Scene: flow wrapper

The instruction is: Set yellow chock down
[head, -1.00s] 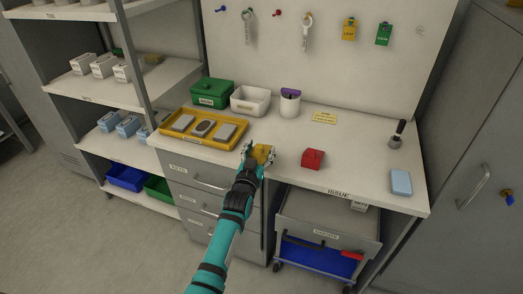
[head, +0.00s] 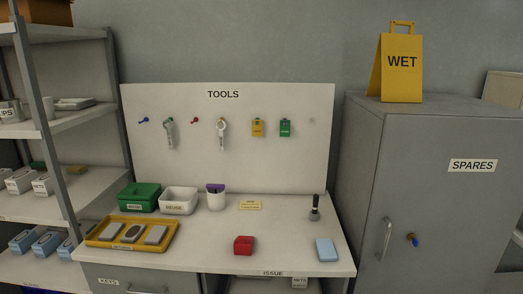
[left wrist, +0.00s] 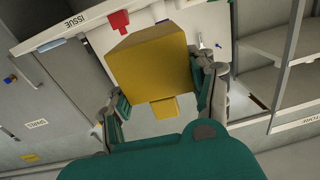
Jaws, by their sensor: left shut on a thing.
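The yellow chock (left wrist: 150,65) fills the middle of the left wrist view, a plain block with a smaller yellow part towards me. My left gripper (left wrist: 157,88) has a finger on each side of it and is shut on it. The worktop edge marked ISSUE shows behind the chock; I cannot tell the gap between them. The head view shows neither the yellow chock nor either gripper. A red chock (head: 243,245) stands on the worktop (head: 205,255) near its front edge, and also shows in the left wrist view (left wrist: 118,20).
A brush (head: 315,212) and a light-blue block (head: 326,250) are on the right. Bare worktop lies around the red chock.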

